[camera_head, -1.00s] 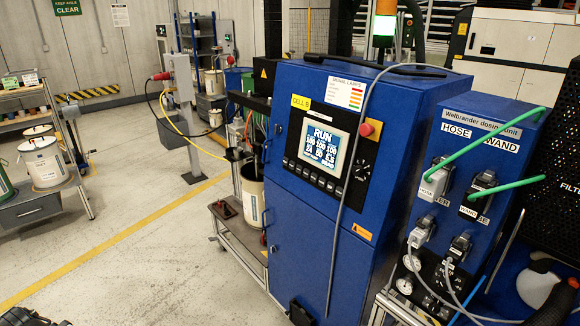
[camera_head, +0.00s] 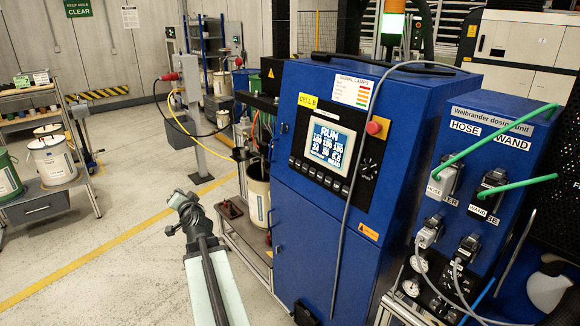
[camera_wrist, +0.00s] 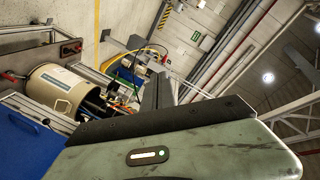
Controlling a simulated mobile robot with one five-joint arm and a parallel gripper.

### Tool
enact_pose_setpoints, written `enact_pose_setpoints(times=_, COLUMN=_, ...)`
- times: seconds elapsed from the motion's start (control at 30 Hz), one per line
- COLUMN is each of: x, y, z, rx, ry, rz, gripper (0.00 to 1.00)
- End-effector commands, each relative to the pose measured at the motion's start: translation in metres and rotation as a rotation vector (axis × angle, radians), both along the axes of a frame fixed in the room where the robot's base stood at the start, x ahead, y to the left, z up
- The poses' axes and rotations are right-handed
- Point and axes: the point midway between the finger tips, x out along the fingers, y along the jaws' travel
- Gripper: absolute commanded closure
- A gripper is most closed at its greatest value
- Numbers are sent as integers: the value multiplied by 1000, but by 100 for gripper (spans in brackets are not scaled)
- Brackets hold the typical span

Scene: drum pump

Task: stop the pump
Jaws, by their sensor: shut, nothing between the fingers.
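A row of dark keys lies under the screen. A red round button (camera_head: 377,127) on a yellow base sits right of the screen. The lamp tower (camera_head: 393,24) behind glows green. A cream drum (camera_head: 258,197) stands left of the cabinet; it also shows in the wrist view (camera_wrist: 54,89). My gripper (camera_head: 179,199) is shut and empty, left of the cabinet and apart from it and the drum.
A blue dosing unit (camera_head: 505,124) with "HOSE" and "WAND" plugs and green cables stands right of the cabinet. A grey cable hangs down the cabinet front beside the red button. A grey post (camera_head: 194,110) and a left shelf with pails (camera_head: 52,160) stand farther back.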

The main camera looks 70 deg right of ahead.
Motion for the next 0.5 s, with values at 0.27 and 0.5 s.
enact_pose_setpoints(times=0.27, x=-147, y=-125, z=33, rx=-22, ry=-224, rz=-411, gripper=100)
enact_pose_setpoints(times=0.5, x=-248, y=-174, z=44, rx=-34, ry=-344, rz=-652, gripper=100)
